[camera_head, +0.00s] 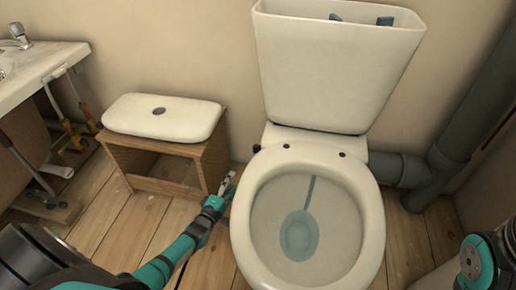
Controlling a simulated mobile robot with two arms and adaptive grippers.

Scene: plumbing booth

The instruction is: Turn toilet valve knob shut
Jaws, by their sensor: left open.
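The white toilet (342,152) stands in the middle, with its open tank (335,75) above the bowl. A small dark part (256,148) shows at the left of the toilet, below the tank; it may be the valve knob, but it is too small to tell. My left gripper (229,186) is open. It is low, just left of the bowl and in front of the dark part, apart from it. Nothing shows between its fingers. Part of my right arm shows at the bottom right, but its gripper is out of view.
A wooden box stand (217,160) with a white lid (163,117) on top is close to the left of my gripper. A sink (40,75) with a tap (18,34) is at the far left. Grey pipes (455,145) run along the right wall. Bare plank floor (135,220) lies in front of the box.

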